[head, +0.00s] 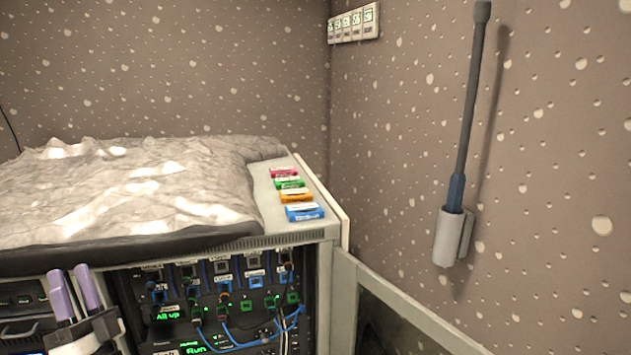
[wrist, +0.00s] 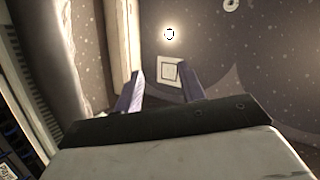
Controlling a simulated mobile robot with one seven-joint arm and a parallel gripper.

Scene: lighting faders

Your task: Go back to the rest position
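My gripper (head: 69,273) is at the lower left of the head view, in front of the cabinet's front. Its two purple fingers stand apart with nothing between them. In the wrist view my gripper (wrist: 160,72) also shows its fingers spread and empty, with the wall behind. The cabinet's front panel (head: 215,290) has rows of small modules, blue and green cables, and green displays reading "All up" and "Run". Part of the panel's left side is hidden behind my gripper.
A crumpled grey cover (head: 120,190) lies on the cabinet top. Red (head: 283,173), green (head: 289,184), orange (head: 296,196) and blue (head: 304,212) blocks sit beside it. An open door (head: 400,310) juts out at right. A dark rod (head: 468,110) stands in a wall holder (head: 450,237).

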